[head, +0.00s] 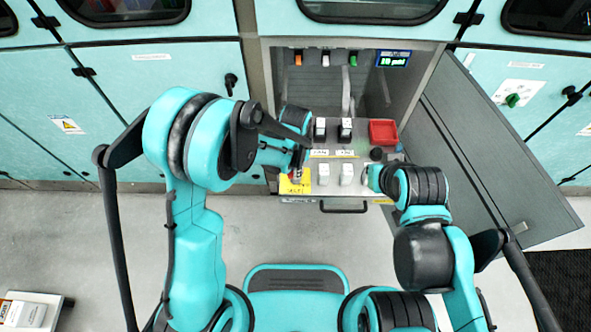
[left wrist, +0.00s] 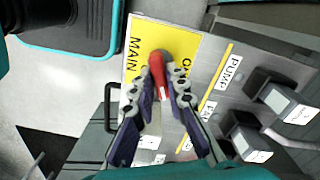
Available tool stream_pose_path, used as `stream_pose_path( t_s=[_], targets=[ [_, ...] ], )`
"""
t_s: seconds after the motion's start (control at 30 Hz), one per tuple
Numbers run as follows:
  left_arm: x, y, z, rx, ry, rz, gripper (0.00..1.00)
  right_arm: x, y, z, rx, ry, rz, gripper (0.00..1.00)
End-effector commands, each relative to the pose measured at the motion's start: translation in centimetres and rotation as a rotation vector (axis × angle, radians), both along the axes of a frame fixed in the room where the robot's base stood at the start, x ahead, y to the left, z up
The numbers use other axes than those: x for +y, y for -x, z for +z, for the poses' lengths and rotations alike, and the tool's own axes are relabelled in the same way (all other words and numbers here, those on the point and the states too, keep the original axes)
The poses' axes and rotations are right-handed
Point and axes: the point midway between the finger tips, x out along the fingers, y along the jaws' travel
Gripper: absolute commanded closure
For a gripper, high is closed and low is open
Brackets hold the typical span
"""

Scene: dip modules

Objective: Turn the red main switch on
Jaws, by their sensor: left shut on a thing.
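The red main switch (left wrist: 158,66) sits on a yellow plate (left wrist: 141,42) marked "MAIN", which also shows in the head view (head: 285,188). My left gripper (left wrist: 160,92) is shut on the red switch handle, with one finger on each side of it. In the head view my left gripper (head: 297,174) is over the yellow plate and mostly hides the switch. My right gripper (head: 373,177) is at the right part of the panel; its fingers are too small and hidden to judge.
Black and white switches (head: 346,130) and white ones (head: 347,174) stand right of the plate, near a "PUMP" label (left wrist: 230,75). An open grey door (head: 480,150) flanks the cabinet.

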Motion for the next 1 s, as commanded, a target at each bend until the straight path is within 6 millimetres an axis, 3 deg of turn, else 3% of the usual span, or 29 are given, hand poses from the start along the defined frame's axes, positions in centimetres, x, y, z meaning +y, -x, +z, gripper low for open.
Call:
stream_pose_path(
  t_s=[1.0],
  targets=[
    [0.0, 0.0, 0.0, 0.000, 0.000, 0.928, 1.00, 0.0, 0.0, -1.8, 0.000, 0.000, 0.000, 1.00]
  ],
)
